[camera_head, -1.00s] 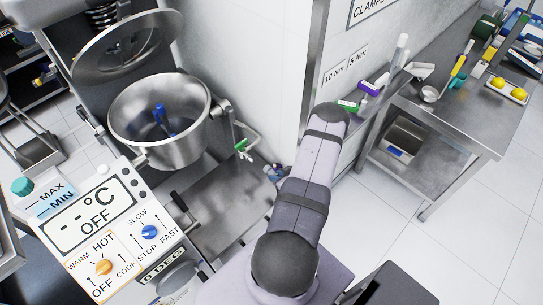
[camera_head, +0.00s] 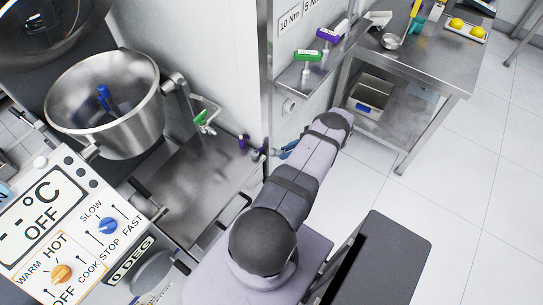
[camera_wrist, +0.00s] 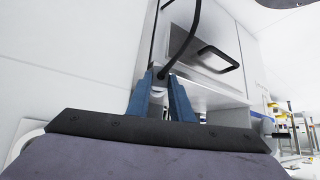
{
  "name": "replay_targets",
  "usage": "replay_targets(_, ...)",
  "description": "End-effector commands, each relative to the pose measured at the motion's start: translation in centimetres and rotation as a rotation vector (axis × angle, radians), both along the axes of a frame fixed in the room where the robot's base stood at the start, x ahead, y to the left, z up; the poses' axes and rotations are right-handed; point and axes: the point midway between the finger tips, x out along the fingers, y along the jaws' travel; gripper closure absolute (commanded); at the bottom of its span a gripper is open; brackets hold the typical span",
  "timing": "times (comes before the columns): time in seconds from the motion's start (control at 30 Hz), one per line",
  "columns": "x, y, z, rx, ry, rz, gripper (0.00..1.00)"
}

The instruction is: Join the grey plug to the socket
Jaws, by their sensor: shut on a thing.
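My gripper (camera_wrist: 160,88) shows its two blue fingers in the wrist view, closed around a small grey plug (camera_wrist: 161,73). A black cable runs up from between the fingertips. Most of the plug is hidden by the fingers. In the head view my gripper (camera_head: 275,153) is small, at the wall's corner edge, its fingers pointing left beside the mixer. A round white fitting (camera_wrist: 27,137), possibly the socket, is partly seen at the lower left of the wrist view, behind the gripper's body. A small pale fitting (camera_head: 288,105) is on the wall below the shelf in the head view; I cannot tell if it is the socket.
The mixer bowl (camera_head: 104,101) and its control panel (camera_head: 55,228) stand at left. A green-handled valve (camera_head: 201,118) is beside the bowl. A small shelf (camera_head: 315,72) with torque tools and a steel table (camera_head: 440,75) are at upper right.

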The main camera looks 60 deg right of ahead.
Motion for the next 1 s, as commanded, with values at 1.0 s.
replay_targets(1.0, -6.3, -12.3, 12.4, -0.001, -0.004, -0.436, 1.0)
